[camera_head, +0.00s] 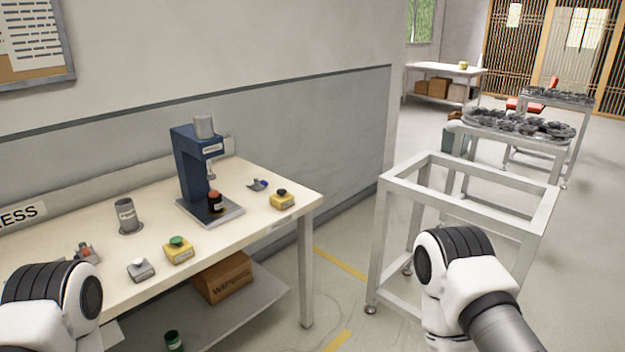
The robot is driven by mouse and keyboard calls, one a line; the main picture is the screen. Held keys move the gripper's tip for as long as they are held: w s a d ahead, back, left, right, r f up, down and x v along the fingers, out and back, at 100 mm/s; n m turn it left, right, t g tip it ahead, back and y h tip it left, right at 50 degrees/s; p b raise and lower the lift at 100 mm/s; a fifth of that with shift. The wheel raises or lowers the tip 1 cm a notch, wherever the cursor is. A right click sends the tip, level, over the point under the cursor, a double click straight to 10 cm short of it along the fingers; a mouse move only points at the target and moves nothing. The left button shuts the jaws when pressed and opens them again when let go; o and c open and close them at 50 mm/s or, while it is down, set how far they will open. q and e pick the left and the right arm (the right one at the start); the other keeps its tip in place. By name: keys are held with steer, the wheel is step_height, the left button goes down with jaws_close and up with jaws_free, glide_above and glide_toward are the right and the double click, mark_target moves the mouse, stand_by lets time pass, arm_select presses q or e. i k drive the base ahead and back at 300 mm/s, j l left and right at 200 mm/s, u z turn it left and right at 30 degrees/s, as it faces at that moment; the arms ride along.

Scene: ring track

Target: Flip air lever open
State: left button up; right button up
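A small grey fitting with a blue handle (259,184) lies on the white table (265,225) to the right of the blue press (190,165). A grey fitting with a red part (87,252) sits at the table's left, close to my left arm. Which of the two is the air lever I cannot tell, and their handle positions are too small to read. My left arm shows at the bottom left and my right arm at the bottom right, in front of an empty metal frame. Neither gripper is in view.
Yellow boxes with a green button (178,250) and a dark button (282,200), a grey box with a white button (140,269) and a grey cylinder (127,215) stand on the table. A cardboard box (223,277) is below. The metal frame (466,182) stands right of a floor gap.

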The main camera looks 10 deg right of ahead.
mark_target(256, 181)
steer(key=i+l+z, duration=0.1)
steer(key=i+l, duration=0.2)
steer(key=i, duration=0.15)
steer(key=i+l+z, duration=0.1)
steer(key=i, duration=0.35)
steer(key=i+l+z, duration=0.1)
steer(key=i+l, duration=0.2)
steer(key=i, duration=0.2)
steer(key=i+l+z, duration=0.1)
steer(key=i, duration=0.35)
steer(key=l, duration=0.1)
